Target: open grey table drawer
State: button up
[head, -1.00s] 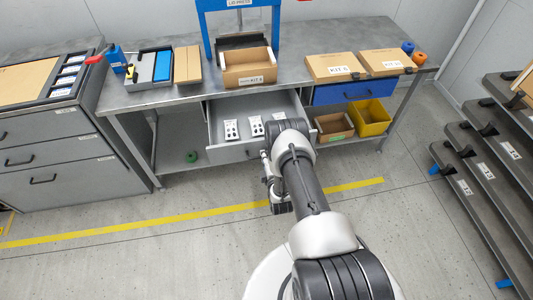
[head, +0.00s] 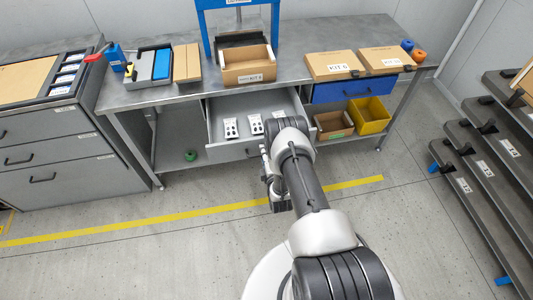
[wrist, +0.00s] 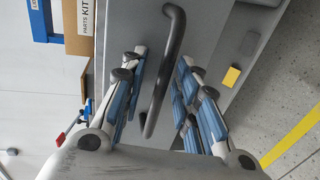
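The grey table drawer (head: 222,152) stands pulled out under the workbench, with several white labelled parts inside. My arm covers its right part in the head view. In the wrist view the drawer's grey front (wrist: 205,28) fills the middle, with its dark bar handle (wrist: 165,75) running lengthwise. My gripper (wrist: 160,68) has its two blue-padded fingers apart, one on each side of the handle, with gaps visible on both sides. In the head view my gripper is at the drawer front, its fingertips mostly hidden.
The workbench (head: 165,97) carries a blue press (head: 203,20), a kit box (head: 248,66) and flat cartons. A shut blue drawer (head: 355,88) and a yellow bin (head: 369,115) are at right. Grey cabinets stand left, a stepped rack right. The floor in front is clear.

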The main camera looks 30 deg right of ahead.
jog(key=shift+s, duration=0.1)
jog(key=v, duration=1.1)
jog(key=shift+s+a, duration=0.2)
jog(key=shift+s, duration=0.15)
jog(key=w+a+r+m+g+y, duration=0.1)
jog(key=w+r+m, duration=0.1)
jog(key=w+r, duration=0.6)
jog(key=w+r+m+g+y, duration=0.15)
jog(key=w+r, duration=0.35)
jog(key=r, duration=0.5)
jog(key=s+a+r+m+g, duration=0.1)
jog(key=a+r+m+g, duration=0.15)
jog(key=r, duration=0.75)
jog(key=s+a+r+m+g, duration=0.1)
jog(key=s+a+r+m, duration=0.25)
jog(key=s+r, duration=0.35)
jog(key=s+a+r+m+g, duration=0.1)
jog(key=s+a+r, duration=0.1)
jog(key=s, duration=0.7)
jog(key=s+a+r+m+g+y, duration=0.1)
jog(key=s+a+r+m+g, duration=0.1)
jog(key=s+r, duration=0.3)
jog(key=s+a+r+m+g, duration=0.1)
jog(key=s+a+r+m, duration=0.1)
jog(key=s, duration=1.1)
jog(key=shift+s+a+r+y, duration=0.2)
jog(key=shift+a+r+y, duration=0.2)
jog(key=shift+r, duration=0.25)
